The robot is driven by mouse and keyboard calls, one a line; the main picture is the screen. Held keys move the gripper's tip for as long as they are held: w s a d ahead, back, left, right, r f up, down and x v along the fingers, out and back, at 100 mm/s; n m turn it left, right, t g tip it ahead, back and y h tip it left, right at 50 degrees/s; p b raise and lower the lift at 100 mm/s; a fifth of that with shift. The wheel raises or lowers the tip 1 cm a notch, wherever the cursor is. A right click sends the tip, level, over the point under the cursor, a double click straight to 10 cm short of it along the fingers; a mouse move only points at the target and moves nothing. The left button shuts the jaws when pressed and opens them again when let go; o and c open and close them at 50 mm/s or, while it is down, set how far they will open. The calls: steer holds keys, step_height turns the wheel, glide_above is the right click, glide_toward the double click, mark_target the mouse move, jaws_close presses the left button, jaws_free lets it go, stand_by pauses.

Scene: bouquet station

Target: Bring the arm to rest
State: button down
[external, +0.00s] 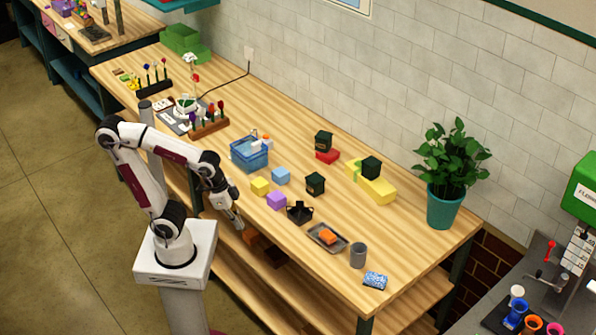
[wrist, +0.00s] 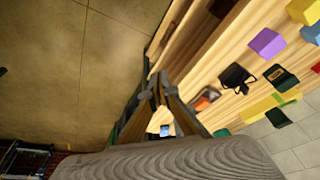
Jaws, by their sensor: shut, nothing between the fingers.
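My gripper (external: 239,224) hangs pointing down at the front edge of the wooden table (external: 330,160) in the external view. In the wrist view my gripper (wrist: 160,92) has its fingertips together with nothing between them. The arm stands bent beside the table, on its white pedestal. The gripper appears clear of the objects on the table.
Nearest on the tabletop are a purple block (external: 277,200), a black holder (external: 299,212), a yellow block (external: 260,186) and a tray (external: 327,237) with an orange item. A blue basket (external: 249,153) stands farther back. A lower shelf (external: 290,268) lies beneath. Floor (external: 60,200) at left is clear.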

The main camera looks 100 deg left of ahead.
steer(key=shift+s+r+n+t, duration=0.25)
steer(key=shift+s+r+t, duration=0.3)
steer(key=shift+s+r, duration=0.4)
steer(key=shift+s+r+n+t, duration=0.25)
steer(key=shift+s+r+t, duration=0.35)
steer(key=shift+r, duration=0.6)
